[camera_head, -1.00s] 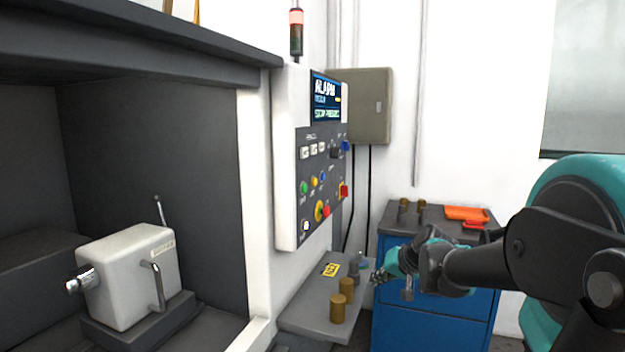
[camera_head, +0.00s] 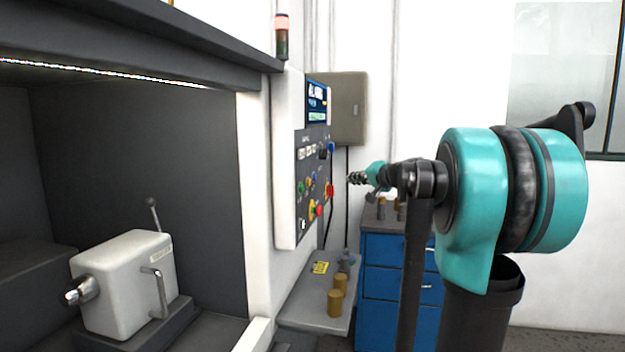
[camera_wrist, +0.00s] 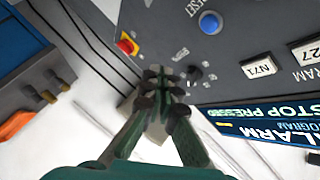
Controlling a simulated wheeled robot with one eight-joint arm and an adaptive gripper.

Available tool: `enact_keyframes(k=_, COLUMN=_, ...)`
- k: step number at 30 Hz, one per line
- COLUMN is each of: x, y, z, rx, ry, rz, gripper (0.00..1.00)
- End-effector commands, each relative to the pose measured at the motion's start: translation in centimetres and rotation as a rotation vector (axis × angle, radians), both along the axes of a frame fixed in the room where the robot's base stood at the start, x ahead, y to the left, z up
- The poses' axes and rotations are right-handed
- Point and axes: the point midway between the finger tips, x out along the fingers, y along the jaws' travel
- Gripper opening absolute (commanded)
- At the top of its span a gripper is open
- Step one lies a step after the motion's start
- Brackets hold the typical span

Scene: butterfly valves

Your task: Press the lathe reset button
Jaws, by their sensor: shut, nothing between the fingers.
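The lathe control panel (camera_head: 313,165) stands upright on the machine's right side. A blue button (camera_head: 331,147) sits at its upper right edge. In the wrist view the blue button (camera_wrist: 209,22) shows near the top, beside lettering that reads partly as "RESET". My gripper (camera_head: 353,179) is shut and empty, right of the panel and a little lower than the blue button. In the wrist view my gripper (camera_wrist: 158,84) appears below and left of the blue button. I cannot tell the exact gap to the panel, but I see no contact with the button.
A red knob on yellow (camera_wrist: 127,44) and a black knob (camera_wrist: 194,73) are near the fingers. The screen (camera_wrist: 262,120) shows an alarm and stop message. A blue drawer cabinet (camera_head: 385,290) and a grey shelf with brass cylinders (camera_head: 336,302) stand below.

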Motion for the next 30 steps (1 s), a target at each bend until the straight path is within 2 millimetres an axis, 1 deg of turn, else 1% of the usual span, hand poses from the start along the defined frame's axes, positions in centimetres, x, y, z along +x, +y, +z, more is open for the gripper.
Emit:
enact_keyframes(k=7, x=0.0, y=0.1, z=-0.1, rx=-0.001, ry=0.001, rz=0.001, gripper=0.00)
enact_keyframes(k=11, x=0.1, y=0.6, z=-0.1, rx=-0.001, ry=0.001, rz=0.003, gripper=0.00)
enact_keyframes(k=14, x=0.4, y=1.6, z=-0.1, rx=-0.002, ry=0.001, rz=0.004, gripper=0.00)
enact_keyframes(k=24, x=1.8, y=5.8, z=-0.1, rx=-0.003, ry=0.001, rz=0.005, gripper=0.00)
enact_keyframes(k=30, x=2.4, y=7.6, z=-0.1, rx=-0.002, ry=0.001, rz=0.002, gripper=0.00)
